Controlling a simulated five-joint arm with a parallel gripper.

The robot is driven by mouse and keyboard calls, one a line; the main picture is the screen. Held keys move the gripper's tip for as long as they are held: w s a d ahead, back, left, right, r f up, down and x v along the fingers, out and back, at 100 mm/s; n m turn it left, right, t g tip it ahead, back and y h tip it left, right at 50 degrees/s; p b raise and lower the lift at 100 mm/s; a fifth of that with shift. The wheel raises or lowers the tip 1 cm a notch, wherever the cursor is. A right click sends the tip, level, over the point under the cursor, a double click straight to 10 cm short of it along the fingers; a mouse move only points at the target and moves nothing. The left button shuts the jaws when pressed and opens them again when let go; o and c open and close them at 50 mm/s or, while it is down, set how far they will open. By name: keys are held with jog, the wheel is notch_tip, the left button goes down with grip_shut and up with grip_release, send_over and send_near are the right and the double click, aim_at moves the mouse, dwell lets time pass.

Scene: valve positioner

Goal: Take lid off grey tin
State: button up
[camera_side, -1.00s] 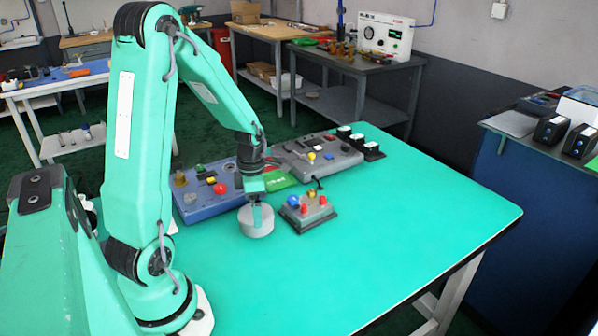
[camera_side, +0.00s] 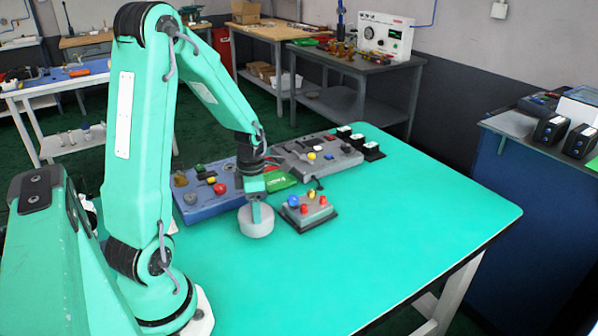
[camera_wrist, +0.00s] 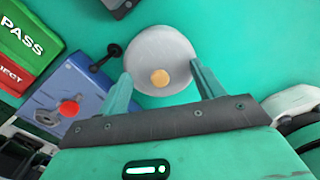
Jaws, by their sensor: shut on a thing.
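The grey tin (camera_side: 256,224) stands upright on the green table. Its lid (camera_wrist: 160,50) fills the middle of the wrist view as a pale grey disc with an orange knob (camera_wrist: 160,78) off its centre. My gripper (camera_wrist: 159,70) points down from above, with one finger at each side of the lid, shut on it. In the side view my gripper (camera_side: 256,211) reaches the top of the tin. I see no gap between lid and tin, and the seam is too small to make out. The wrist view hides the tin's body under the lid.
A small grey box (camera_side: 304,211) with coloured knobs stands close right of the tin. A blue panel (camera_side: 205,204) lies behind left, with a green plate (camera_side: 282,182) beside it. A grey panel (camera_side: 320,156) lies further back. The table's front and right are clear.

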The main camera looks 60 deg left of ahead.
jog(key=shift+f, duration=0.1)
jog(key=shift+r, duration=0.65)
grip_shut()
notch_tip(320, 180, up, 3)
jog(key=shift+d+r, duration=0.1)
jog(key=shift+d, duration=0.05)
jog(key=d+r, duration=0.6)
jog(key=d, duration=0.5)
jog(key=shift+w+d+r, duration=0.15)
jog(key=shift+d+r, duration=0.05)
jog(key=shift+r, duration=0.1)
